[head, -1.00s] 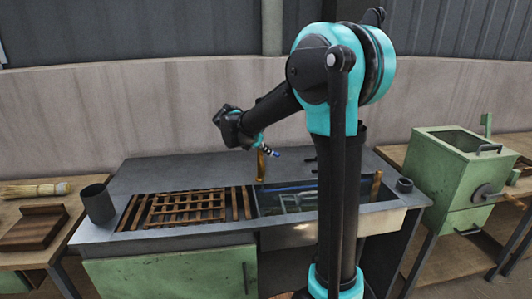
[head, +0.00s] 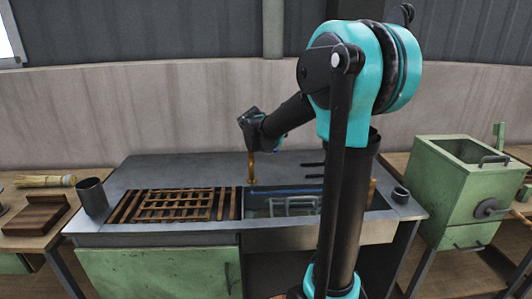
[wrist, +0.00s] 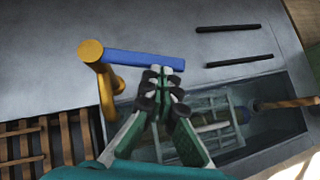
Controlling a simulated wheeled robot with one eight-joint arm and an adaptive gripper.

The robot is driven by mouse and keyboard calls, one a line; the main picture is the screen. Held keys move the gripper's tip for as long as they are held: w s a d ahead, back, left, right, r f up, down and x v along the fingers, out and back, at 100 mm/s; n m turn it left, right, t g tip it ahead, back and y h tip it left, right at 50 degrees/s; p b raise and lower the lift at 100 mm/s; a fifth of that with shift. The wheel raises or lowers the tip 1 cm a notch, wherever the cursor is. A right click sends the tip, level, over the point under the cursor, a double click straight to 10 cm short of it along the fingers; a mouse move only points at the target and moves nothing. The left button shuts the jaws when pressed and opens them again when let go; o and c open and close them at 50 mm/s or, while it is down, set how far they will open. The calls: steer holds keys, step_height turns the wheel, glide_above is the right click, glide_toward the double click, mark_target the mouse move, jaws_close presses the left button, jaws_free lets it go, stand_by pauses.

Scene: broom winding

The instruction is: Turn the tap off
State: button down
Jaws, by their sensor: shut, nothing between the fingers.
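The tap has a brass-coloured post (wrist: 91,52) with a blue lever (wrist: 143,61) on top, pointing right in the wrist view. A short brass spout (wrist: 118,84) sits below the lever. In the head view the brass tap (head: 251,167) stands at the back edge of the sink, and its lever is hidden. My gripper (wrist: 163,78) is shut and empty. Its fingertips are at the right end of the lever, on its near side; I cannot tell whether they touch. In the head view my arm's end is above and beside the tap, with the fingers hidden.
The sink (wrist: 275,138) holds a pale rack (wrist: 200,128) and a wooden-handled tool (wrist: 285,104). Two dark bars (wrist: 238,61) lie behind it on the counter. A wooden slatted grid (head: 180,205) is left of the sink. A dark cup (head: 91,196) stands further left.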

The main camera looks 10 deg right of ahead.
steer(key=shift+w+d, duration=0.8)
steer(key=shift+w, duration=0.05)
stand_by(0.3)
